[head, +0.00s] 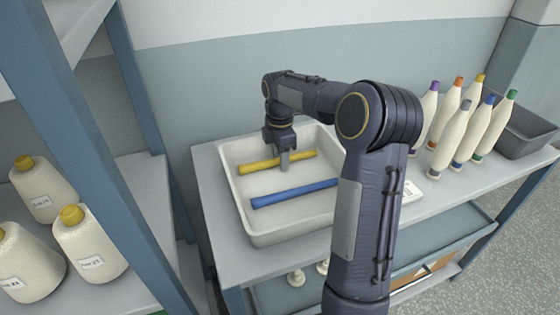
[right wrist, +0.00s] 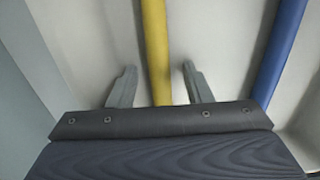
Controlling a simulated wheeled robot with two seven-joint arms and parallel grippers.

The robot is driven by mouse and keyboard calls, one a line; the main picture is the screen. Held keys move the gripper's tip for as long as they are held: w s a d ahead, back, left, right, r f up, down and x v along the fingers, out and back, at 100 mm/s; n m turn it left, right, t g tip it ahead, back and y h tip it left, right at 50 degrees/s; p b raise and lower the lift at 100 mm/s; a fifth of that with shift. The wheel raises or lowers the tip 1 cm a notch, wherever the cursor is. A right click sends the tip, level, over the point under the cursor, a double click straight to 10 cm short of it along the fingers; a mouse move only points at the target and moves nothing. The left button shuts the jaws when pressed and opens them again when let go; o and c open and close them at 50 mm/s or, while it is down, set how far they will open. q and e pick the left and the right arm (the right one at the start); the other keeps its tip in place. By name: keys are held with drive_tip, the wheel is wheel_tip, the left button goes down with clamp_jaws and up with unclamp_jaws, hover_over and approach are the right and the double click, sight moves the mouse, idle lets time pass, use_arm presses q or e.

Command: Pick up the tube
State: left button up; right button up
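A yellow tube (head: 258,167) and a blue tube (head: 295,194) lie apart in a white tray (head: 251,217), roughly parallel. My right gripper (head: 284,165) points down over the yellow tube in the head view and covers part of it. In the right wrist view the right gripper (right wrist: 158,80) is open, with one finger on each side of the yellow tube (right wrist: 156,50). Both fingers stand apart from the tube. The blue tube (right wrist: 276,55) runs to the right of the fingers. My arm hides the tray's right part. My left gripper is not in view.
The tray stands on a table (head: 213,185). Several bobbins with coloured tips (head: 447,127) stand at the right, beside a dark grey bin (head: 521,136). A blue-framed shelf with large yarn cones (head: 88,245) is at the left.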

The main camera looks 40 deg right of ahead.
clamp_jaws()
drive_tip(key=shift+r, duration=0.1)
